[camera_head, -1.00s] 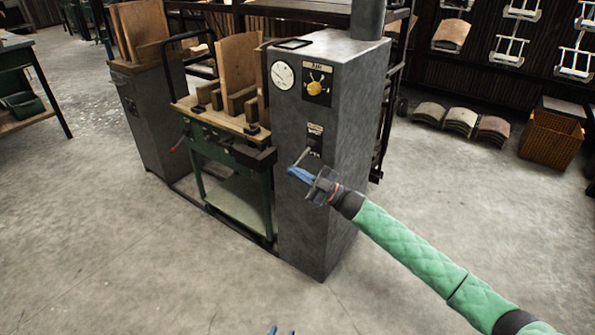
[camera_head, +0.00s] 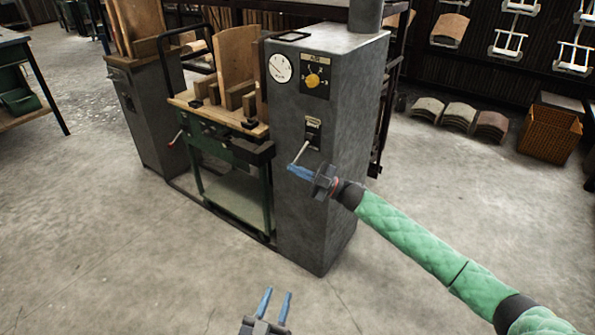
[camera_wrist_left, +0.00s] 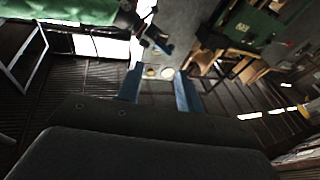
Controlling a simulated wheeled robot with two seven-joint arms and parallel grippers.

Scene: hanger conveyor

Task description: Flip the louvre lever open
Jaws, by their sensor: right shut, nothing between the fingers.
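The louvre lever (camera_head: 301,151) is a thin pale rod on the front of the grey cabinet (camera_head: 338,200). It slants down and left from a small dark switch plate (camera_head: 313,130) below the yellow dial. My right gripper (camera_head: 291,170) comes in from the right with its blue fingers shut and empty. Its tips are at the lever's lower end; I cannot tell whether they touch it. My left gripper (camera_head: 276,302) is open and empty, low in front of the cabinet, fingers pointing up. Its blue fingers also show in the left wrist view (camera_wrist_left: 160,88).
A round gauge (camera_head: 281,68) and a yellow dial (camera_head: 313,80) are on the cabinet above the lever. A green-framed bench (camera_head: 225,165) with wooden boards adjoins it on the left. The concrete floor (camera_head: 120,265) in front is clear.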

